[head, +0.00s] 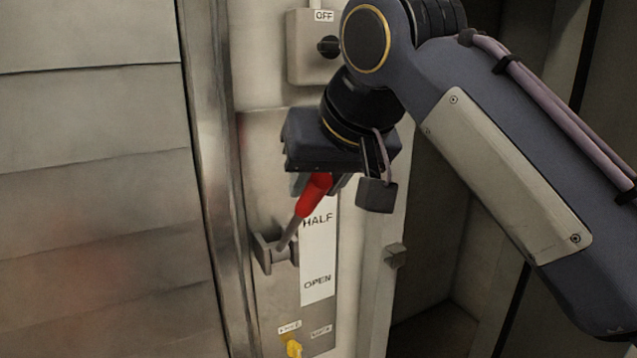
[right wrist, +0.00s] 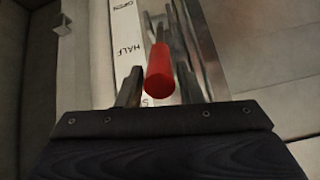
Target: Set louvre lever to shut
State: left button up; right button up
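The louvre lever has a red grip (head: 314,196) on a metal rod, which rises up and right from a pivot bracket (head: 275,252). A white label strip (head: 318,265) beside it reads HALF and OPEN; its upper part is hidden behind my right gripper. The red grip sits above the HALF mark. My right gripper (head: 322,184) is at the grip's upper end. In the right wrist view, the red grip (right wrist: 160,72) lies between the two spread fingers (right wrist: 160,84), with narrow gaps seen beside it; contact is not clear. My left gripper is out of view.
A box marked OFF with a black knob (head: 328,46) is above the lever panel. A yellow knob (head: 293,347) is below. Louvre slats (head: 90,200) fill the left side. A small grey block (head: 395,255) sticks out at the right of the panel.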

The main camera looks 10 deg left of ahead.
jog(key=shift+o, duration=1.1)
jog(key=shift+w+a, duration=0.1)
jog(key=v, duration=0.7)
jog(key=shift+s+r, duration=0.25)
jog(key=shift+s, duration=0.05)
jog(key=shift+d, duration=0.25)
jog(key=d+f+m+h+b, duration=0.1)
jog(key=d+f+m+b, duration=0.15)
jog(key=d+f, duration=1.7)
jog(key=s+d+f+m, duration=0.1)
jog(key=s+f, duration=0.3)
jog(key=f, duration=0.4)
jog(key=s+d+f+m+b, duration=0.1)
jog(key=s+d+f+m, duration=0.1)
jog(key=s+f, duration=0.3)
jog(key=s+d+f+m+b, duration=0.1)
jog(key=s+f, duration=0.3)
jog(key=f, duration=0.8)
jog(key=shift+s+d+f+g, duration=0.25)
jog(key=shift+d+f+g, duration=0.1)
jog(key=shift+d+g, duration=0.05)
